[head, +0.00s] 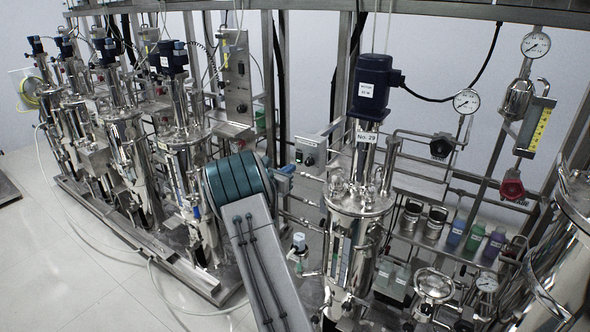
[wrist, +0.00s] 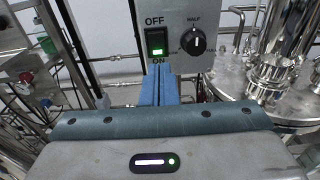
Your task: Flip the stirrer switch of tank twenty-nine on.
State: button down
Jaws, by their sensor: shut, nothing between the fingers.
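The tank marked No. 29 (head: 358,205) stands right of centre in the head view, with a dark blue motor (head: 376,80) on top. A grey control box (head: 318,148) sits left of its neck. In the wrist view the box (wrist: 182,12) carries a black rocker switch (wrist: 157,42), with OFF above and ON below. A green light glows at the switch's lower end. My gripper (wrist: 160,70) is shut and empty, its blue fingertips just below the switch, overlapping the ON label. Whether they touch the box cannot be told. It also shows in the head view (head: 285,173).
A round knob (wrist: 197,40) marked HALF sits right of the switch. Steel pipes run behind the box. More tanks (head: 125,140) stand in a row at left. Bottles and cans (head: 432,224) stand on a shelf at right. The floor (head: 60,270) at lower left is mostly clear, with hoses.

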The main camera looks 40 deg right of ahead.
jog(key=f+b+v, duration=0.1)
jog(key=b+v, duration=0.1)
jog(key=v, duration=0.8)
jog(key=shift+a+f, duration=0.35)
jog(key=shift+a, duration=0.05)
